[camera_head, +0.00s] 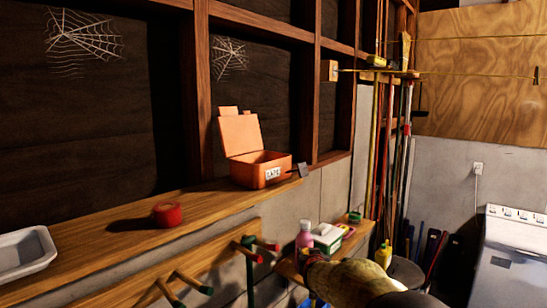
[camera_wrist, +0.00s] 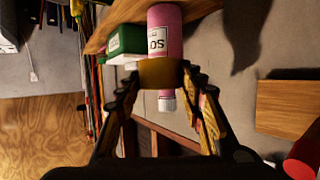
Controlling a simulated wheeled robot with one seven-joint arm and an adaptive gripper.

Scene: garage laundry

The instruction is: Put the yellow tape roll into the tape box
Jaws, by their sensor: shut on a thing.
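The yellow tape roll (camera_wrist: 160,73) is between the fingertips in the wrist view. My gripper (camera_wrist: 160,79) is shut on it, with one finger on each side. In the head view my arm reaches in from the bottom edge, and I cannot make out the roll clearly there. The tape box (camera_head: 272,173) is an orange box with a white label and its lid raised. It stands on the wooden ledge, up and to the left of my arm in the head view. Its inside is mostly hidden.
A red tape roll (camera_head: 167,213) and a pale tray (camera_head: 24,252) are on the wooden ledge (camera_head: 110,238). Pegs (camera_head: 190,283) stick out below. A pink bottle (camera_head: 304,234) stands on a lower shelf, behind the held roll in the wrist view. A washing machine (camera_head: 510,255) is at right.

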